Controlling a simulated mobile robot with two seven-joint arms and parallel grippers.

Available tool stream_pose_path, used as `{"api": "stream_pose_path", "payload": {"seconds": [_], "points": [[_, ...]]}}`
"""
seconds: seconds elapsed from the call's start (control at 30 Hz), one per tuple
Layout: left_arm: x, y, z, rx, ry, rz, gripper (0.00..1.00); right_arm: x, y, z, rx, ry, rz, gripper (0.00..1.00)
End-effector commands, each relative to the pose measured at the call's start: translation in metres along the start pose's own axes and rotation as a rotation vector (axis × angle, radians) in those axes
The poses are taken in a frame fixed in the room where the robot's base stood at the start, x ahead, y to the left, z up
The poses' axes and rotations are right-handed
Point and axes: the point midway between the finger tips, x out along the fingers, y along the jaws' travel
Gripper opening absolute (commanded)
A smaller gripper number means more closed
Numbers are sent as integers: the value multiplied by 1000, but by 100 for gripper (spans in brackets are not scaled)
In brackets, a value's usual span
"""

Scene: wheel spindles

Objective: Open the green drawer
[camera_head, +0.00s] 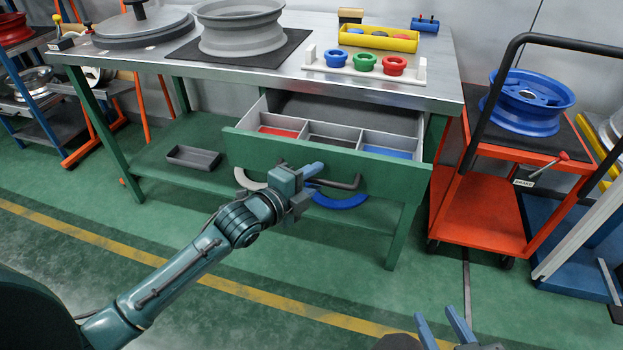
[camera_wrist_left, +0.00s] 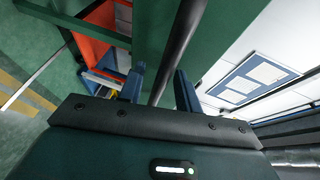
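The green drawer (camera_head: 250,152) under the workbench is pulled partly out, and its divided inside shows. Its dark bar handle (camera_head: 345,184) is on the drawer front. My left gripper (camera_head: 312,183) is at the handle's left part. In the left wrist view the black handle bar (camera_wrist_left: 178,45) passes between the two fingers, with a visible gap beside it, so the gripper looks open around the bar. My right gripper (camera_head: 445,322) is open and empty at the bottom edge, well in front of the bench.
The workbench (camera_head: 440,75) carries a grey wheel (camera_head: 240,38) and a rack with coloured rings (camera_head: 364,62). An orange cart (camera_head: 480,210) with a blue wheel (camera_head: 530,105) stands close on the right. A grey tray (camera_head: 193,157) lies on the lower shelf. The floor in front is clear.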

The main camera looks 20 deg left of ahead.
Motion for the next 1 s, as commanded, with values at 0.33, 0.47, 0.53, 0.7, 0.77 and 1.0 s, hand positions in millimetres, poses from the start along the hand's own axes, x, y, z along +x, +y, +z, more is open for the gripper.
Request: {"api": "stream_pose_path", "payload": {"seconds": [0.33,0.47,0.53,0.7,0.77,1.0], "points": [[-21,-1,0,1,1,2,34,-2,-1,-2,4,-25,-7,36],[-50,-1,0,1,1,4,34,-7,-1,-3,34,-51,-5,36],[-67,0,0,2,0,5,34,-9,0,-6,44,-47,-1,36],[-100,0,0,1,0,4,34,-12,3,-13,59,-33,6,36],[-110,0,-1,0,1,4,34,-12,4,-15,61,-30,9,36],[-130,0,0,-1,1,0,34,-16,8,-17,68,-22,19,36]]}}
